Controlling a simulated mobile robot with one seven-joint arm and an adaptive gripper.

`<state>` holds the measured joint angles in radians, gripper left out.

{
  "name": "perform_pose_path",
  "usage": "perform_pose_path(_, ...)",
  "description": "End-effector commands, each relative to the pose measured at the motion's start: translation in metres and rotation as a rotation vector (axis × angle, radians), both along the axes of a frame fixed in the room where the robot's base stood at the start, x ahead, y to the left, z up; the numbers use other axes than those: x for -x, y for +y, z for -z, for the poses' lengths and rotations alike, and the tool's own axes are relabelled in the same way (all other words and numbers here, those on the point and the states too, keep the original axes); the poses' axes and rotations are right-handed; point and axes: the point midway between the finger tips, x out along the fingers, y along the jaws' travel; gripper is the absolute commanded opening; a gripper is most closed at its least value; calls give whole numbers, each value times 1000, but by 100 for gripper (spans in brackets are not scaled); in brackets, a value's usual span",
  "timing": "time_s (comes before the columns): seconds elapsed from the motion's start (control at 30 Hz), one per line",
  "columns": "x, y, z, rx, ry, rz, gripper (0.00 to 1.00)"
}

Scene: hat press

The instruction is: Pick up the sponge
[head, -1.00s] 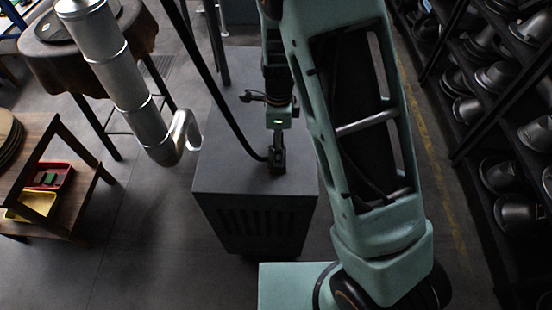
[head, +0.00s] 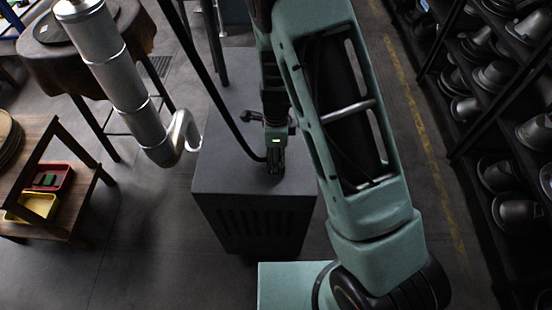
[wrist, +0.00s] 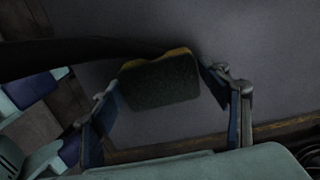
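The sponge (wrist: 160,82) shows in the wrist view, with a dark green-grey scouring face toward the camera and a yellow edge along its far side. It is between the two fingers of my gripper (wrist: 161,88), which are spread to its left and right. The fingertips are close to the sponge's sides; I cannot tell whether they touch it. In the head view my gripper (head: 275,166) points down at the top of the dark grey cabinet (head: 228,176). The sponge cannot be made out there.
A black hose (head: 215,95) comes down to the cabinet top beside my gripper. A silver duct (head: 130,95) stands to the left. A wooden shelf (head: 75,220) with red and yellow trays is farther left. Racks of metal hat forms (head: 497,75) line the right.

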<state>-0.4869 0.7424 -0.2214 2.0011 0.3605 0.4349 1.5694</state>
Motion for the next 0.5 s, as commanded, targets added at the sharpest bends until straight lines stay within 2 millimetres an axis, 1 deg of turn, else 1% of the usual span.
perform_pose_path(0.03, 0, 0, 0, 0, 0, 0, 61)
perform_pose_path(0.1, 0, 0, 0, 0, 0, 0, 53)
perform_pose_path(0.5, 0, 0, -1, 0, 0, 0, 53)
